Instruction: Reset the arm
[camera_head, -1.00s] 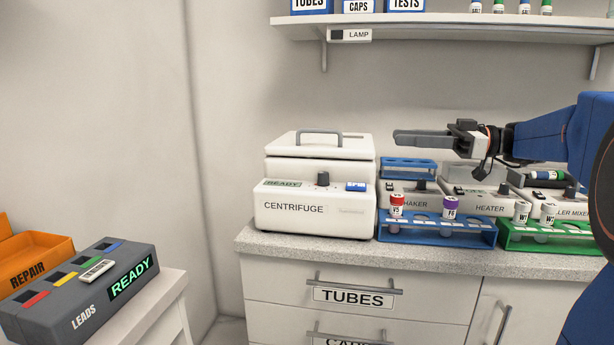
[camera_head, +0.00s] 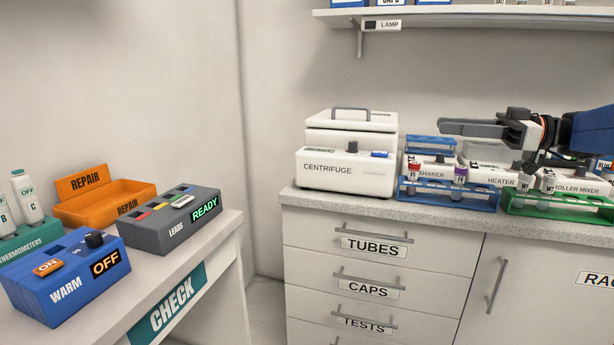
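My gripper (camera_head: 472,129) is at the upper right, with its arm reaching in from the right edge. It points left and hangs level above the counter, in front of the wall and near the shaker. Its fingers show side-on as a long grey shape, so I cannot tell whether they are apart or closed. I see no object held at the tips. The blue tube rack (camera_head: 440,199) stands below it with a red-capped tube (camera_head: 413,170) and a purple-capped tube (camera_head: 460,175).
A white centrifuge (camera_head: 346,168) stands left of the rack, a green rack (camera_head: 560,207) with white-capped tubes right of it. A shelf (camera_head: 450,16) runs above. On the left table are a blue WARM box (camera_head: 65,285), a grey LEADS box (camera_head: 165,222) and an orange REPAIR tray (camera_head: 110,203).

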